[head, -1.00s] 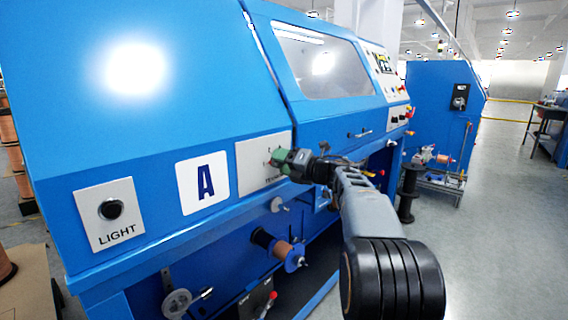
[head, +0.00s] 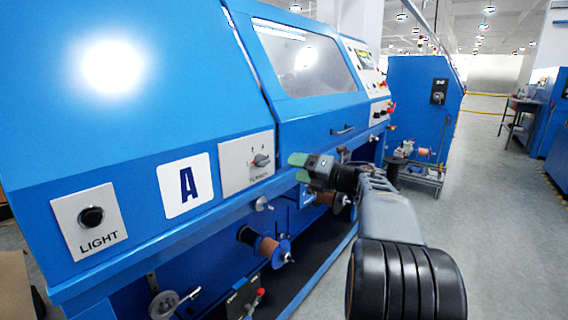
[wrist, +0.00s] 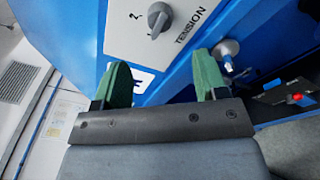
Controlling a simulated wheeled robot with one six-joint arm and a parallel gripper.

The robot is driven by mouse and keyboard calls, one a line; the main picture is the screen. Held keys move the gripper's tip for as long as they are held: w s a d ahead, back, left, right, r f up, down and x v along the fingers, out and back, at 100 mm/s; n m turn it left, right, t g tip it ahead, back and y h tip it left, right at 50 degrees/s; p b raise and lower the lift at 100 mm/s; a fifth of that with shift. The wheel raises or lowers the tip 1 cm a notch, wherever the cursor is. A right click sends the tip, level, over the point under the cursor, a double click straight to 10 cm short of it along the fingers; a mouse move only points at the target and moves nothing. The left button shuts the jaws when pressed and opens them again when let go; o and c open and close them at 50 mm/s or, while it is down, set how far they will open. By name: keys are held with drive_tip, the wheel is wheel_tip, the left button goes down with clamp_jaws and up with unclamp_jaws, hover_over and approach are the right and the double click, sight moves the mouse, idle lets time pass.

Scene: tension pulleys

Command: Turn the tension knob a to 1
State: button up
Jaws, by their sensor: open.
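The tension knob (head: 261,160) is a small grey pointer knob on a pale plate (head: 233,170), right of the letter A sign on the blue machine. In the wrist view the knob (wrist: 159,20) shows at the top, beside the word TENSION. I cannot read surely which mark it points at. My gripper (head: 297,166) is right of the plate in the head view, apart from the knob. In the wrist view its two green fingers (wrist: 160,68) are spread with nothing between them, and the knob lies beyond their tips.
The LIGHT button (head: 91,217) is at the left of the panel. Below the plate, a copper spool (head: 266,246) and a small round metal part (head: 262,204) stick out from the machine. Open grey floor (head: 491,220) lies to the right.

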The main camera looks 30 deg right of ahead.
drive_tip(key=shift+v, duration=1.55)
drive_tip(key=shift+a+r, duration=0.1)
drive_tip(key=w+a+r+m+t+h+p, duration=0.1)
drive_tip(key=a+r+m+h+p, duration=0.1)
drive_tip(key=r+m+h+p, duration=0.55)
drive_tip(key=w+a+r+m+t+h+p, duration=0.2)
drive_tip(key=r+m+h+p, duration=0.2)
drive_tip(key=r+m+p, duration=0.5)
drive_tip(key=s+a+f+m+g+y+p, duration=0.1)
drive_tip(key=s+a+f+m+g+p, duration=0.3)
drive_tip(key=s+a+m+g+p, duration=0.3)
drive_tip(key=s+a+f+m+g+y+p, duration=0.1)
drive_tip(key=s+a+f+m+g+p, duration=0.4)
drive_tip(key=s, duration=0.9)
drive_tip(key=a+m+g+p, duration=0.2)
drive_tip(key=a+p, duration=0.1)
drive_tip(key=a, duration=0.1)
drive_tip(key=shift+s+m+g, duration=0.3)
drive_tip(key=shift+s+m, duration=0.05)
